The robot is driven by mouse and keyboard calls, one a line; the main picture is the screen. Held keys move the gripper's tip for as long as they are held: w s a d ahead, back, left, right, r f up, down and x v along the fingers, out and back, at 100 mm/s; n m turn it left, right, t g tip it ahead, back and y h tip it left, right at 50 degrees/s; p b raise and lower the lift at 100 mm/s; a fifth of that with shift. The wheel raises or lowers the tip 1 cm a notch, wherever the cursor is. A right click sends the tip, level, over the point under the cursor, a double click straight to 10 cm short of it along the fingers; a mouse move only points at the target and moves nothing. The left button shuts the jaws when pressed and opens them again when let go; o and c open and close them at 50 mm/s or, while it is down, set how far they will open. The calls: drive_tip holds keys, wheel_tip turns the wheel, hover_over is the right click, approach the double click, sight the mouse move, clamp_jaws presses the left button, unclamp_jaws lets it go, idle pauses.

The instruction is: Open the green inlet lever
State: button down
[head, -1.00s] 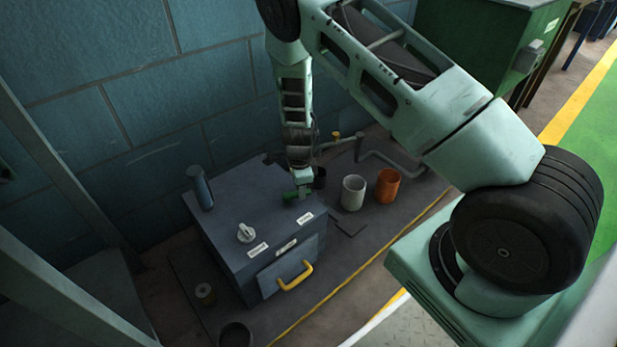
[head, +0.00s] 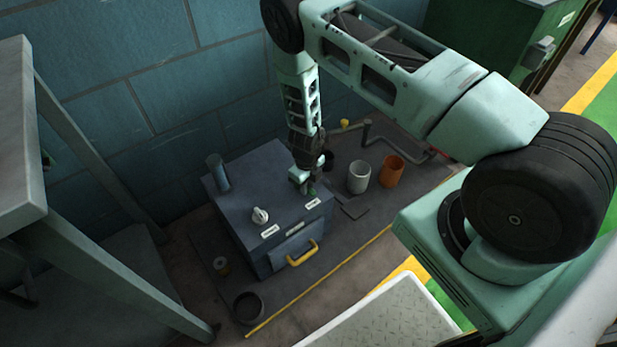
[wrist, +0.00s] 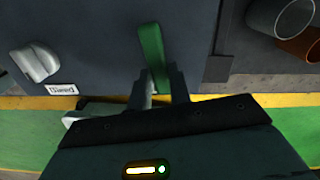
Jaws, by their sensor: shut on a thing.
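The green inlet lever (head: 312,191) is on the right side of the top of a dark blue-grey box (head: 245,183). In the head view it is small and partly hidden by my gripper (head: 303,183). In the wrist view the green lever (wrist: 151,48) is a flat bar whose lower end goes between the two fingers of my gripper (wrist: 162,82). The fingers are shut on that end, and the rest of the lever sticks out beyond them over the box top.
A pale knob (head: 260,215) and a blue-grey cylinder (head: 218,172) stand on the box. Its front has a yellow handle (head: 303,254). A grey cup (head: 359,177), an orange cup (head: 391,171) and pipes (head: 395,148) lie to the right. A grey table (head: 22,130) stands left.

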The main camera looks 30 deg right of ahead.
drive_tip(key=shift+s+a+m+p, duration=0.1)
drive_tip(key=shift+a+m+p, duration=0.1)
drive_tip(key=shift+m+p, duration=0.3)
drive_tip(key=shift+s+a+m+p, duration=0.1)
drive_tip(key=shift+a+m+p, duration=0.1)
drive_tip(key=shift+m, duration=0.5)
drive_tip(key=shift+w, duration=0.1)
drive_tip(key=c, duration=1.3)
unclamp_jaws()
wheel_tip(320, 180, up, 17)
drive_tip(key=p, duration=0.5)
drive_tip(key=shift+r, duration=0.2)
